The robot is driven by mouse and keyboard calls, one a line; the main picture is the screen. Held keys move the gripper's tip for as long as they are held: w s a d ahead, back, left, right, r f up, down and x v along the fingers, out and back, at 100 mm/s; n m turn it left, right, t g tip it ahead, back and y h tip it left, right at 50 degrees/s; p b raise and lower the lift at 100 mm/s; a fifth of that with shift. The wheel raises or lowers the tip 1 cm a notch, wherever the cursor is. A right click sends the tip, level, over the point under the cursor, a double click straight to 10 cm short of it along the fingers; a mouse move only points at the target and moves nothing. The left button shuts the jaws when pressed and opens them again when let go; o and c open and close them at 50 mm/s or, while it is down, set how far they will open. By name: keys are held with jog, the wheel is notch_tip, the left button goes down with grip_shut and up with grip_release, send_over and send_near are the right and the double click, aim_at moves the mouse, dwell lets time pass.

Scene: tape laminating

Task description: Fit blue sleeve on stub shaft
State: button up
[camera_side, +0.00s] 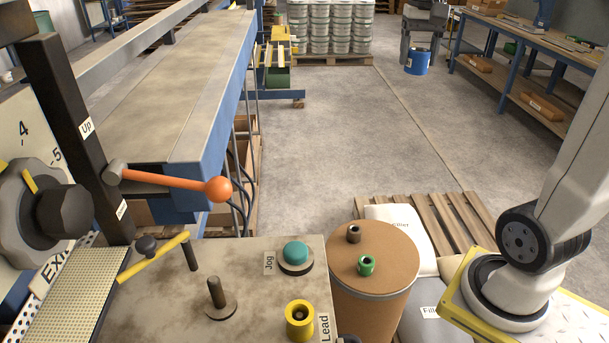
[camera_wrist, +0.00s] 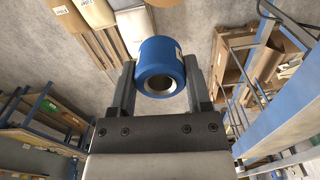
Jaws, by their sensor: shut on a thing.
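In the wrist view, the blue sleeve (camera_wrist: 160,53) is a short thick ring with a pale metal bore and a small white label. My gripper (camera_wrist: 160,65) is shut on it, one finger on each side. The sleeve's open end faces the wrist camera. In the side view, an upright dark stub shaft (camera_side: 216,292) with a round flange stands bare on the worn grey machine top (camera_side: 165,300).
A yellow sleeve (camera_side: 299,321) stands by the "Lead" label, with a teal Jog button (camera_side: 295,254) behind it. A thin dark post (camera_side: 190,254) and an orange-knobbed lever (camera_side: 218,189) rise nearby. A brown drum (camera_side: 372,290) holds a green ring (camera_side: 366,266) and dark ring (camera_side: 353,233).

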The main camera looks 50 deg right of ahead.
jog(key=w+a+n, duration=0.5)
jog(key=w+a, duration=0.2)
jog(key=a, duration=0.5)
jog(key=n, duration=1.1)
send_over(213, 279)
notch_tip(213, 279, down, 5)
jog(key=shift+r, duration=0.2)
jog(key=shift+f, duration=0.35)
jog(key=shift+f, duration=0.2)
jog(key=shift+f, duration=4.25)
jog(key=shift+f, duration=0.2)
